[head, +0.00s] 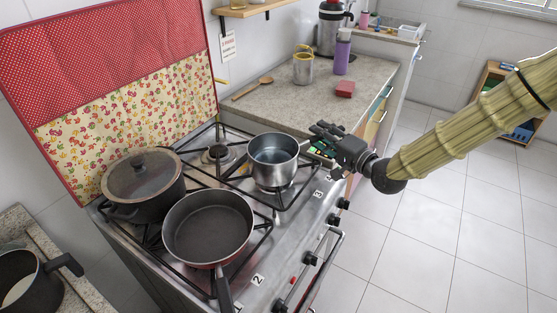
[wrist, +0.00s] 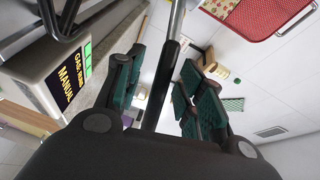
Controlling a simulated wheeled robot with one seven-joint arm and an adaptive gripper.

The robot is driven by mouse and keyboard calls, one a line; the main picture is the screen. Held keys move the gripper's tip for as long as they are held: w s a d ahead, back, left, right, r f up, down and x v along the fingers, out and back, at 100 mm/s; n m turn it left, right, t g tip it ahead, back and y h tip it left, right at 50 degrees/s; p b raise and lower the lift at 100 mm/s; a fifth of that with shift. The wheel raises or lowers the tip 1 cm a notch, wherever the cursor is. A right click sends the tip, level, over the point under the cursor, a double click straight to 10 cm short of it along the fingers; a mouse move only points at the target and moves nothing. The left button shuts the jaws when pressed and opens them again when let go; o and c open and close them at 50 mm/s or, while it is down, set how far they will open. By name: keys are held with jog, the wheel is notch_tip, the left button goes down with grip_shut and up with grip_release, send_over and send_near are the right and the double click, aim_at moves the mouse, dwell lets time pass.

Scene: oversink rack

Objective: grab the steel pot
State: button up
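The steel pot (head: 273,160) stands upright on the back right burner of the stove in the head view. My gripper (head: 320,138) is at its right side, close to the rim, reaching in from the right. In the wrist view my gripper (wrist: 162,88) is open, with a dark finger on each side. A narrow bar, steel above and black below, runs between the fingers and looks like the pot's handle (wrist: 174,45). Gaps show on both sides of it. The pot's body is not clear in the wrist view.
A counter (head: 290,97) behind holds a mug, a purple bottle and a red block. Open floor lies right.

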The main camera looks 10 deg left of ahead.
grip_shut()
jog(key=shift+r, duration=0.15)
